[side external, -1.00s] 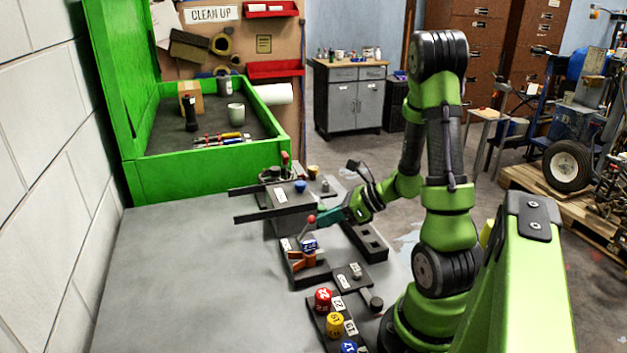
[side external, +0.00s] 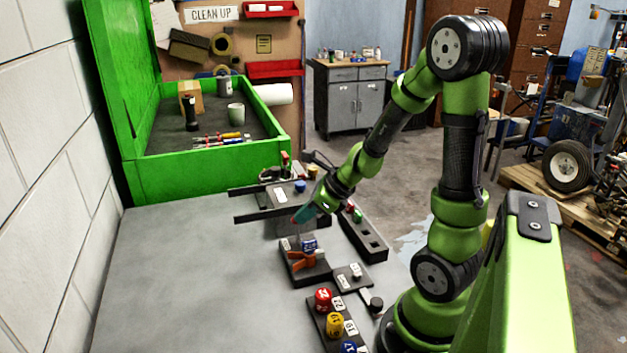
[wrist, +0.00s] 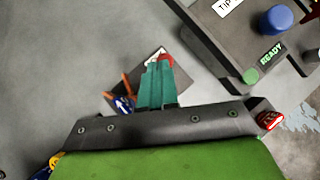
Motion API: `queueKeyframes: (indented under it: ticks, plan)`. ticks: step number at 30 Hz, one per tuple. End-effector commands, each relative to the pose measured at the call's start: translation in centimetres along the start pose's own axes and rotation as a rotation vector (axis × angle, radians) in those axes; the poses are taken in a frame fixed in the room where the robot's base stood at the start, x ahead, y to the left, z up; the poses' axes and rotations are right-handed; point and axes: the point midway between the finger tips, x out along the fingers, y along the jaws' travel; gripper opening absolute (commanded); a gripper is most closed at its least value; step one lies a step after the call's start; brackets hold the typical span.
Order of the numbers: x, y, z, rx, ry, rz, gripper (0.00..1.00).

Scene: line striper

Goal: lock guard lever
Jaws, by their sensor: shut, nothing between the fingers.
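The guard lever's red knob (wrist: 166,60) shows right at my fingertips in the wrist view; whether they touch is unclear. Its shaft is mostly hidden by my fingers. The lever's dark base plate (side external: 298,276) has an orange bracket (side external: 303,260) and a blue labelled cap (side external: 309,245); the bracket (wrist: 128,84) and cap (wrist: 122,104) also show in the wrist view, left of my fingers. My gripper (side external: 298,216) is above the plate's far end in the side view, covering the knob's area. Its teal fingers (wrist: 159,68) are shut with nothing between them.
A dark raised unit with a blue button (wrist: 276,19) and a green READY marking (wrist: 271,54) stands right of my gripper in the wrist view. A dark slotted rail (side external: 372,245) and red, yellow and blue knobs (side external: 334,323) flank the plate. The grey table (side external: 190,280) is clear at left.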

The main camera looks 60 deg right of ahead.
Motion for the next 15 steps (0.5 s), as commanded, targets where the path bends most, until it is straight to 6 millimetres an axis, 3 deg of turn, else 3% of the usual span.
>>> queueKeyframes:
  ticks: [15]
  plan:
    - [0.24,0.51,0.96,-0.002,0.003,-0.003,0.00]
